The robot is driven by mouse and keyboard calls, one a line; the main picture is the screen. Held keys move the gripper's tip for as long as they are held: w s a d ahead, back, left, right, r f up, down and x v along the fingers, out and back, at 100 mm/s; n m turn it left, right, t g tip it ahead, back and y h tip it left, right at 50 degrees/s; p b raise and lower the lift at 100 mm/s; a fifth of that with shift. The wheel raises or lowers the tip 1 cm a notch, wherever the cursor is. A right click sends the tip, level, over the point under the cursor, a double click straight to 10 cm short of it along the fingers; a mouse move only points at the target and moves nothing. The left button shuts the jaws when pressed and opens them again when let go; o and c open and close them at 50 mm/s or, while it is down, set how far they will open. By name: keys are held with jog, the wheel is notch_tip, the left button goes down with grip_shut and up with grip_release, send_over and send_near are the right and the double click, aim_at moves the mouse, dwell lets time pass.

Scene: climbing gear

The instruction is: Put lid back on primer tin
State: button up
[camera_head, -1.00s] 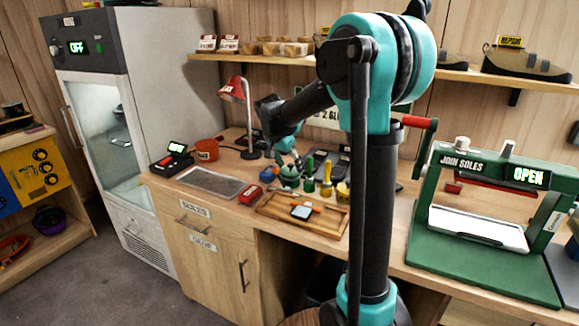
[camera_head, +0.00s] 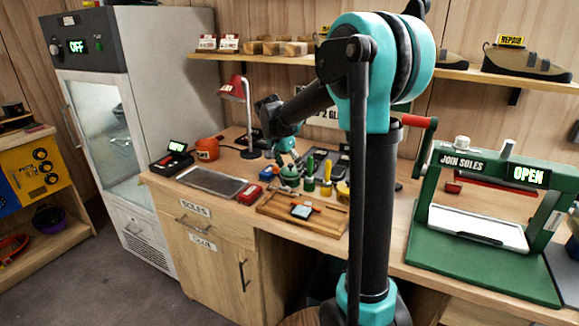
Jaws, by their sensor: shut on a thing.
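My gripper (camera_head: 289,168) is small in the head view, low over the middle of the workbench and pointing down. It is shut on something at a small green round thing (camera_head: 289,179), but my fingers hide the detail. I cannot tell whether this is the tin or its lid. A small blue item (camera_head: 267,174) is just left of it. A red box-like item (camera_head: 249,194) lies further left and nearer the front. The primer tin and its lid cannot be told apart for sure at this size.
A wooden tray (camera_head: 277,212) with a small pale block lies in front of the gripper. Upright green and yellow handled tools (camera_head: 326,178) stand close on its right. A green press (camera_head: 480,262) stands right.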

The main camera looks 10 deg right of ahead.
jog(key=o, duration=1)
jog(key=shift+o, duration=1.3)
jog(key=shift+r, duration=0.1)
jog(key=shift+r, duration=3.45)
grip_shut()
